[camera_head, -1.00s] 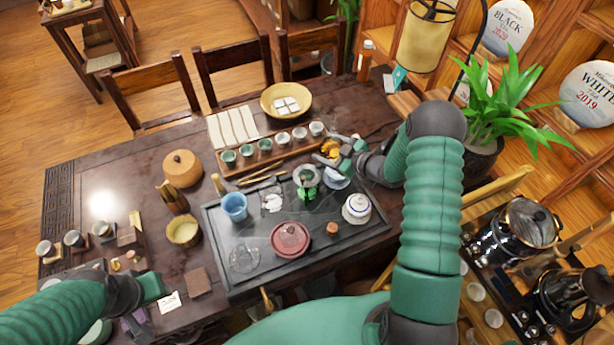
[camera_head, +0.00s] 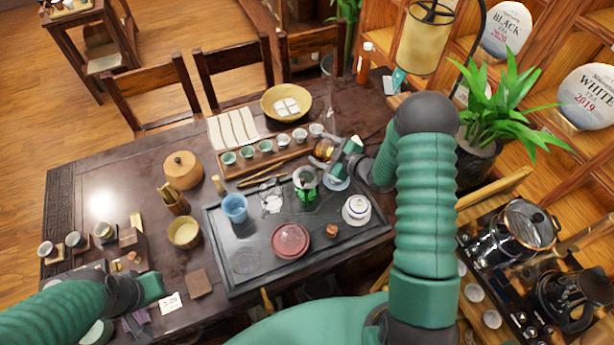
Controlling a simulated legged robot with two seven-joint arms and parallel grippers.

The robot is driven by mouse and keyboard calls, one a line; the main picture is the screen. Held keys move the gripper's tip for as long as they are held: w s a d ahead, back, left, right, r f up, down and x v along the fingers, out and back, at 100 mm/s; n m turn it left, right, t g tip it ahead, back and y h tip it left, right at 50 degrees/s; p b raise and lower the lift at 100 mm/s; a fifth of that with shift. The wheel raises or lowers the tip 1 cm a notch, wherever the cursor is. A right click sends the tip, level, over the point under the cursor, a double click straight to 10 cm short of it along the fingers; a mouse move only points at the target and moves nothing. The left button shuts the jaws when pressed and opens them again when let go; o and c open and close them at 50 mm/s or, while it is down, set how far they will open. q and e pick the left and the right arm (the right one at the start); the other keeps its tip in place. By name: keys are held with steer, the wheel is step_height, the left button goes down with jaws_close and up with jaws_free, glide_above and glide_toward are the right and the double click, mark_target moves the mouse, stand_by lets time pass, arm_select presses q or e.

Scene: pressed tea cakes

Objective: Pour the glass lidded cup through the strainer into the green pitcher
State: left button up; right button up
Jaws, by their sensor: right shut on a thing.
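My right gripper (camera_head: 335,152) is shut on the glass lidded cup (camera_head: 324,148), which shows amber tea. It is held above the tray's back right part, just behind and right of the strainer. The strainer (camera_head: 304,177) is a round, grey bowl on top of the green pitcher (camera_head: 306,195), which stands on the dark tea tray (camera_head: 340,246). The gripper partly hides the cup; its lid and exact tilt are hard to make out. My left gripper (camera_head: 140,290) is over the table's front left, far from the pitcher; its fingers are too unclear to judge.
Around the pitcher stand a blue cup (camera_head: 235,207), a glass vessel (camera_head: 271,199), a red-brown lidded pot (camera_head: 290,240) and a white lidded cup (camera_head: 356,208). A pale saucer (camera_head: 337,184) lies below my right gripper. A wooden rack (camera_head: 235,172) of small cups is behind.

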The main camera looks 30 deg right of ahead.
steer(key=shift+a+r, duration=0.3)
steer(key=shift+r, duration=0.2)
steer(key=shift+s+f+n, duration=0.1)
steer(key=shift+f+n, duration=0.05)
steer(key=shift+n, duration=0.15)
steer(key=shift+s+a+f+n+h+b, duration=0.35)
steer(key=shift+n+h+b, duration=0.15)
steer(key=shift+h+b, duration=0.1)
steer(key=shift+s+r+n, duration=0.15)
steer(key=shift+s+n, duration=0.05)
steer(key=shift+n, duration=0.1)
stand_by(0.4)
steer(key=shift+w+a+r+h, duration=0.1)
steer(key=shift+a+r+h, duration=0.1)
steer(key=shift+h, duration=0.2)
steer(key=shift+a+f+n+h+b, duration=0.1)
steer(key=shift+f+n+h+b, duration=0.2)
steer(key=shift+n+b, duration=0.2)
steer(key=shift+w+f+t+b, duration=0.1)
steer(key=shift+f+t+b, duration=0.1)
steer(key=shift+t+b, duration=0.1)
steer(key=shift+n, duration=0.3)
